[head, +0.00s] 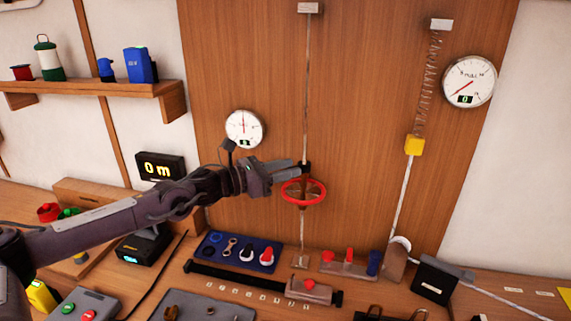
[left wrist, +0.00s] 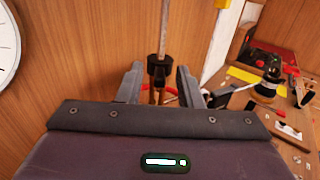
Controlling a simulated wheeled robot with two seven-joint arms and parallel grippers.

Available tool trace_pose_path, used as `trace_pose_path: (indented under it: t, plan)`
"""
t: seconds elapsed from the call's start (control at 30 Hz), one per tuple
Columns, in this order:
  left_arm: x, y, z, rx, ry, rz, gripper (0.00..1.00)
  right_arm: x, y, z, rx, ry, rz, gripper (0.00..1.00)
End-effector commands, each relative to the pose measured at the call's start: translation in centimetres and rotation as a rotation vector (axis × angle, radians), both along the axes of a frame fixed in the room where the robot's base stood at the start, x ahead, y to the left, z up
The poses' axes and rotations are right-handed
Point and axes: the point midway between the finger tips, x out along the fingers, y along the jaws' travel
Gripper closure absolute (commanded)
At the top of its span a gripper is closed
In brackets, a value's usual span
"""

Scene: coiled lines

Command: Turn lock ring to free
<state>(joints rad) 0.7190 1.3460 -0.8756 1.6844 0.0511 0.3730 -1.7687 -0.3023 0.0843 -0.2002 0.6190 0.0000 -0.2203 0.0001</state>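A thin vertical rod (head: 306,90) runs down the wooden board. It carries a small black collar (head: 306,168), which looks like the lock ring, and a red wheel (head: 303,203) just below. My left gripper (head: 294,170) reaches in from the left at the collar's height. In the left wrist view the gripper (left wrist: 160,88) is open, with one finger on each side of the black collar (left wrist: 159,68) and small gaps visible. I cannot tell how deep the collar lies between the fingers. Part of the red wheel shows behind them. My right gripper is not in view.
A round dial (head: 244,129) hangs left of the rod, and another dial (head: 469,82) at the right, beside a spring with a yellow block (head: 414,146). Below, the bench holds a blue tool tray (head: 213,258) and a block with red and blue parts (head: 349,264).

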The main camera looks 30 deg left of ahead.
Motion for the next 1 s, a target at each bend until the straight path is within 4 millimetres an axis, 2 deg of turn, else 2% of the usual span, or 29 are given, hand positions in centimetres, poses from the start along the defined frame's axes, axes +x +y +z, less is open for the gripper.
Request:
trace_pose_path:
  t: [0.27, 0.53, 0.7, 1.0]
  plan:
    - [0.1, -0.1, -0.1, 0.000, 0.000, 0.000, 0.67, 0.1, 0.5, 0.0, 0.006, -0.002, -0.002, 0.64]
    - [0.1, -0.1, 0.0, 0.000, 0.000, 0.000, 1.00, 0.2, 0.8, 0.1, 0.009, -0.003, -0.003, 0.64]
    - [0.1, -0.1, -0.1, 0.000, 0.000, 0.004, 1.00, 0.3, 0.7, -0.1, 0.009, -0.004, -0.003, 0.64]
    - [-0.2, -0.6, -0.3, 0.001, 0.001, 0.117, 1.00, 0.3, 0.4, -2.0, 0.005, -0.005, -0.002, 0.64]
